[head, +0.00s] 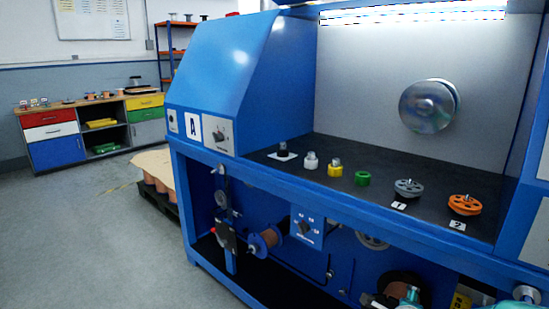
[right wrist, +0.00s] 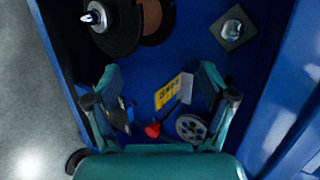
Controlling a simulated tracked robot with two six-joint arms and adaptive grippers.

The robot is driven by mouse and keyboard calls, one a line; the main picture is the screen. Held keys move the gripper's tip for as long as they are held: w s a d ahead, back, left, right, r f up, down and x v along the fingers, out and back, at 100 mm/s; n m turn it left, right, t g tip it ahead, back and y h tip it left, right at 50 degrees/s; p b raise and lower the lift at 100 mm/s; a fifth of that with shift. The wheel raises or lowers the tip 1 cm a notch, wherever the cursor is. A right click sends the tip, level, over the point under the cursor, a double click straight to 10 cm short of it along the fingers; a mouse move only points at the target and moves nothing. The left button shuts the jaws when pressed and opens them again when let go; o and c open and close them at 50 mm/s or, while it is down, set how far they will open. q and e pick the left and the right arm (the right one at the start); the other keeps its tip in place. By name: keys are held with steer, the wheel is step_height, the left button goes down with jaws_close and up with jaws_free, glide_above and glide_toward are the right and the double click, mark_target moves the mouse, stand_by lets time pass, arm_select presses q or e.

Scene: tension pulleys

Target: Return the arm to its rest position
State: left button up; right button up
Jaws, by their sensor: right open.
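My right gripper (right wrist: 160,70) is open in the right wrist view. Its two teal fingers stand wide apart and nothing is held between them. Beyond the fingers, inside the blue machine, I see a yellow label (right wrist: 168,93), a red knob (right wrist: 153,129) and a grey pulley (right wrist: 190,127). In the head view only teal parts of this arm show at the lower right edge, in front of the machine's lower bay. My left gripper is not in view.
The blue machine (head: 222,60) fills the right side. Its black shelf (head: 390,170) carries several fittings, a grey pulley (head: 408,187) and an orange pulley (head: 465,204). A dark spool (right wrist: 118,28) and a hub plate (right wrist: 233,28) lie beyond the fingers. Floor (head: 90,230) is clear at left.

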steer(key=s+a+f+n+g+y, duration=0.1)
steer(key=s+a+f+n+y, duration=0.2)
steer(key=f, duration=0.5)
steer(key=s+a+f+n+g+y, duration=0.1)
steer(key=s+a+f+n+g, duration=0.1)
steer(key=s+a+f+n, duration=0.45)
steer(key=s+a+f+n+g+y, duration=0.4)
steer(key=s+a+f+n, duration=0.2)
steer(key=s+a+f, duration=0.45)
steer(key=s+a+n+g+y, duration=0.2)
steer(key=s+a+n, duration=0.1)
steer(key=s+n, duration=0.55)
step_height(320, 180, up, 21)
steer(key=p, duration=2.2)
steer(key=shift+f, duration=0.15)
steer(key=shift+w, duration=0.1)
